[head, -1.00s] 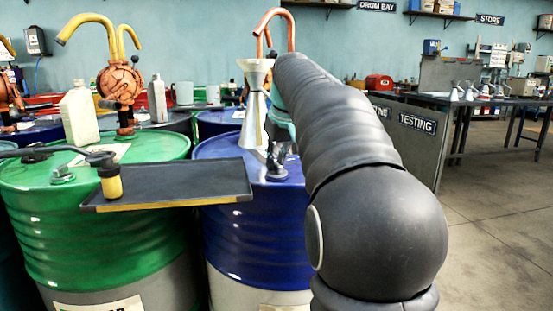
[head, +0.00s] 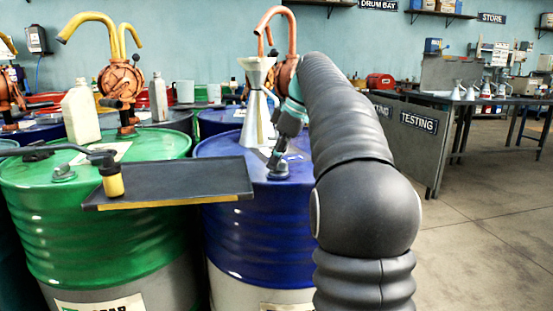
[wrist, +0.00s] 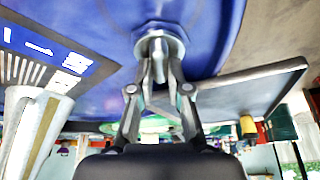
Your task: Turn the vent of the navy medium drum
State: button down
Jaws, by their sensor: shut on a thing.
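The navy drum (head: 262,235) stands at the middle of the head view, next to the green drum. Its vent (head: 278,172) is a small grey fitting on the front right of the lid. My gripper (head: 277,158) comes down on it at a slant from the upper right. In the wrist view the gripper (wrist: 155,72) has its fingers closed together on the vent (wrist: 160,42), which sits on a round pale base on the blue lid. The fingers hide part of the vent, and its turn angle is hard to read.
A metal funnel (head: 257,103) stands close to my gripper's left. A dark tray (head: 180,185) juts over the drums' front edges. An orange pump (head: 290,40) rises behind. Open floor lies right.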

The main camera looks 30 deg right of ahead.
jog(key=shift+n+g, duration=0.3)
jog(key=shift+n, duration=0.5)
jog(key=c, duration=1.1)
grip_release()
jog(key=shift+v, duration=3.7)
jog(key=shift+d, duration=0.15)
